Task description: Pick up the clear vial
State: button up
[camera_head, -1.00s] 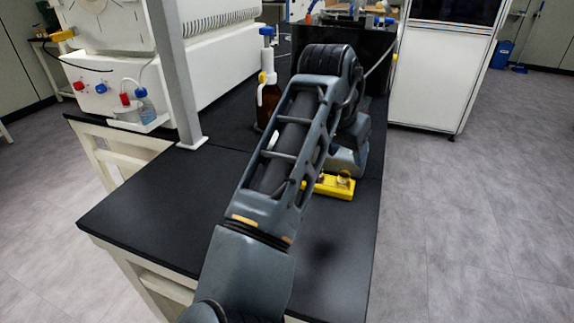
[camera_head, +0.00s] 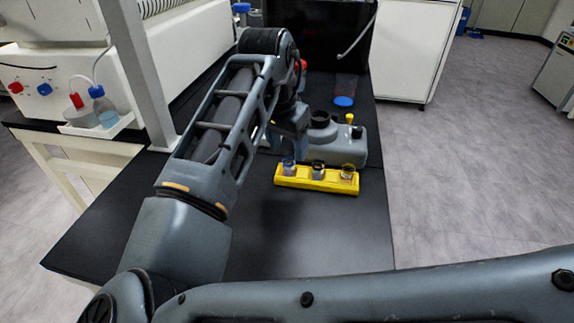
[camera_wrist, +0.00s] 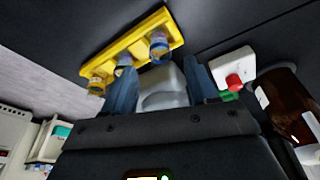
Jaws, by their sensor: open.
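A yellow rack (camera_head: 300,185) lies on the black bench and holds a row of three small vials. The right vial (camera_head: 348,172) looks see-through with a yellowish tint. The middle vial (camera_head: 318,170) looks darker, and the left vial (camera_head: 288,168) looks bluish. I cannot tell for sure which is the clear one. In the wrist view the rack (camera_wrist: 113,52) lies at the upper left, beyond my fingers. My gripper (camera_wrist: 161,80) is open, with no vial between its fingers. In the head view my arm hides part of it near the rack's left end.
A grey device (camera_head: 345,145) stands just behind the rack and also shows between my fingers in the wrist view (camera_wrist: 165,88). A brown bottle (camera_wrist: 285,105) and a white box with a red knob (camera_wrist: 233,72) stand to the right there. The bench is clear in front of the rack.

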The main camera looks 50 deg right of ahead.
aim_at(288, 157)
jog(key=x, duration=0.4)
jog(key=shift+a+f, duration=0.2)
jog(key=shift+a, duration=0.05)
jog(key=shift+c, duration=0.2)
grip_shut()
